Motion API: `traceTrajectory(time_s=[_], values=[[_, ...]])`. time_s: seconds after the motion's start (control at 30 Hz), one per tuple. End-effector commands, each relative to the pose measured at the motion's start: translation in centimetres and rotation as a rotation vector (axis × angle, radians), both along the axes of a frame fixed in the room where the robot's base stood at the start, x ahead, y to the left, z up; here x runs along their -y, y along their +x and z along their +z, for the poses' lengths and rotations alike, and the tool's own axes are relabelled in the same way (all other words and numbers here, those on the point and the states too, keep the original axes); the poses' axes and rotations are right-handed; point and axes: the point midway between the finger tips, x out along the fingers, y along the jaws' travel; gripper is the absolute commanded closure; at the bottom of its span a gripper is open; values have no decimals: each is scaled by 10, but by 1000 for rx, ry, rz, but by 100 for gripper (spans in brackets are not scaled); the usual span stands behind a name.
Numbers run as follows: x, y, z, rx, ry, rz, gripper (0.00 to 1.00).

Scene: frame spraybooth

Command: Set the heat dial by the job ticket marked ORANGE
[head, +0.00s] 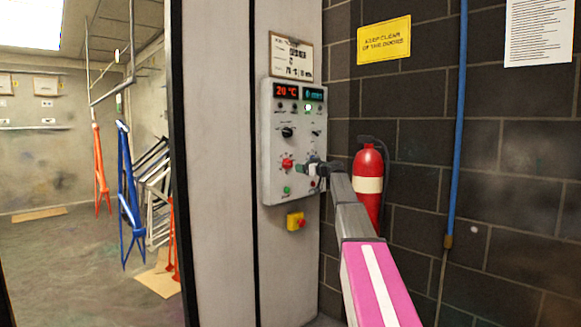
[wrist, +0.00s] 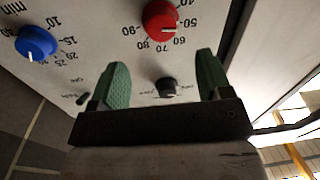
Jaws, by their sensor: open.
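The control panel (head: 293,195) is a grey box on the booth wall. Its displays show red 20 °C and a green reading. The red dial (head: 287,163) sits low on its left side. In the wrist view the red dial (wrist: 160,17) has a scale with 40 to 90 around it and a pale pointer mark on its lower right. My gripper (wrist: 160,88) is open with green fingertips, apart from the red dial, with a small black knob (wrist: 168,86) between the fingers. In the head view my gripper (head: 306,169) is at the panel's lower right. A ticket (head: 291,57) hangs above the panel, too small to read.
A blue dial (wrist: 36,42) marked min is beside the red one. A yellow box with a red button (head: 296,221) is below the panel. A fire extinguisher (head: 368,175) stands right, behind my arm. An orange frame (head: 100,165) and a blue frame (head: 128,200) hang left.

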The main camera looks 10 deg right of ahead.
Motion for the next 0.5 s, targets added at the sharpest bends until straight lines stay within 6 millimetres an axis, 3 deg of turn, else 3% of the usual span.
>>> traceTrajectory(time_s=[0.5], values=[[-53, 65, 0, -2, -1, 1, 28]])
